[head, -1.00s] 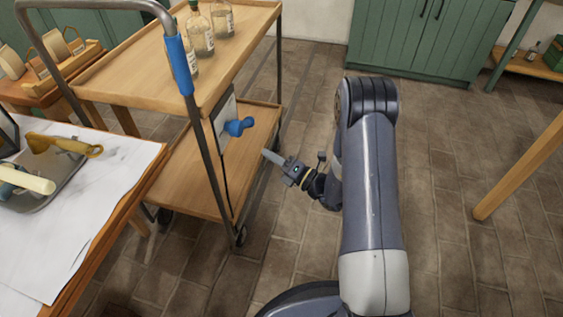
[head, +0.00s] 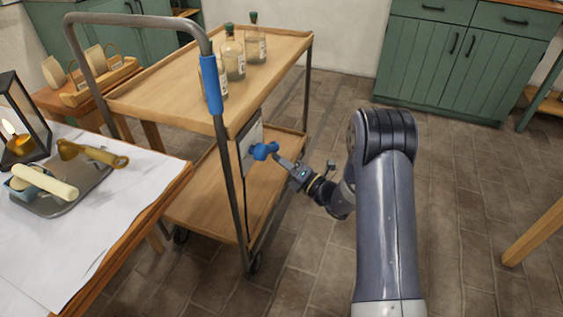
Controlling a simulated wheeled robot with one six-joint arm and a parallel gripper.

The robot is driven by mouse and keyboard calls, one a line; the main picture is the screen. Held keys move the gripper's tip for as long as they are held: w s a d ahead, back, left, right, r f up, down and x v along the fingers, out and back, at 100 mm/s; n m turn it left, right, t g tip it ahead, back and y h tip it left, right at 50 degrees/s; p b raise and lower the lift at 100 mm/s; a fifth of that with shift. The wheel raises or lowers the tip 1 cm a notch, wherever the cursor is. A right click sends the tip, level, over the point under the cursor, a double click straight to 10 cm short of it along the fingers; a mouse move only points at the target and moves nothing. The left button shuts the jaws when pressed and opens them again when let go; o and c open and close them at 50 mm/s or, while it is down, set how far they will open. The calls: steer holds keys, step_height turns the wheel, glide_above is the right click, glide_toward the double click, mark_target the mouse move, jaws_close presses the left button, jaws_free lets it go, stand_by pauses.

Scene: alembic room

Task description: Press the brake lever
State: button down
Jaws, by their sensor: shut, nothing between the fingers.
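The brake lever is a blue knob-ended piece (head: 263,151) on a pale plate (head: 250,141) at the side of the wooden cart, between its two shelves. My gripper (head: 279,159) is shut and empty. Its tip is right beside the lever's right end, slightly below it in the picture. I cannot tell whether they touch. The cart (head: 178,102) has a metal push handle with a blue grip sleeve (head: 211,85).
Several glass bottles (head: 234,58) stand on the cart's top shelf. A table (head: 95,225) with a tray and a candle lantern (head: 22,125) is at the left. Green cabinets (head: 455,62) stand at the back. Tiled floor (head: 470,215) is open at the right.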

steer(key=shift+w+d+r+n, duration=0.15)
steer(key=shift+w+r+n, duration=0.1)
steer(key=shift+n, duration=0.25)
step_height(320, 180, up, 9)
steer(key=w+n+g+y+b, duration=0.2)
steer(key=n+g+y, duration=0.2)
steer(key=n, duration=0.9)
steer(key=shift+w+d+f+y, duration=0.2)
steer(key=shift+w+d+y, duration=0.05)
steer(key=shift+d+y, duration=0.2)
steer(key=shift+r, duration=0.1)
steer(key=a+f+v, duration=0.1)
steer(key=f+v, duration=0.1)
steer(key=v, duration=1.1)
steer(key=shift+w+f, duration=0.35)
steer(key=shift+f, duration=0.05)
